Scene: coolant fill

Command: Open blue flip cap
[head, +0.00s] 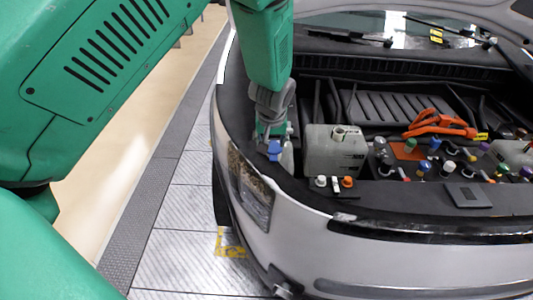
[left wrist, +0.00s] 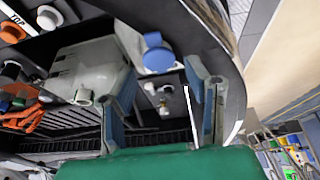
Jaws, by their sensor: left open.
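The blue flip cap (head: 274,151) sits on a pale filler neck at the left front corner of the engine bay. In the left wrist view the blue cap (left wrist: 158,57) shows as a round blue disc with a small tab. I cannot tell whether its lid is lifted. My left gripper (head: 274,138) points down at the cap from above. In the left wrist view the left gripper (left wrist: 160,62) is open, with one finger on each side of the cap. Whether a finger touches the cap is unclear. My right gripper is not in view.
A pale grey tank (head: 335,152) stands just right of the cap. White and orange caps (head: 347,182) lie on the front rim. Orange cables (head: 440,125) and several coloured caps are farther right. The car's headlight (head: 250,193) is below the gripper. The floor at left is clear.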

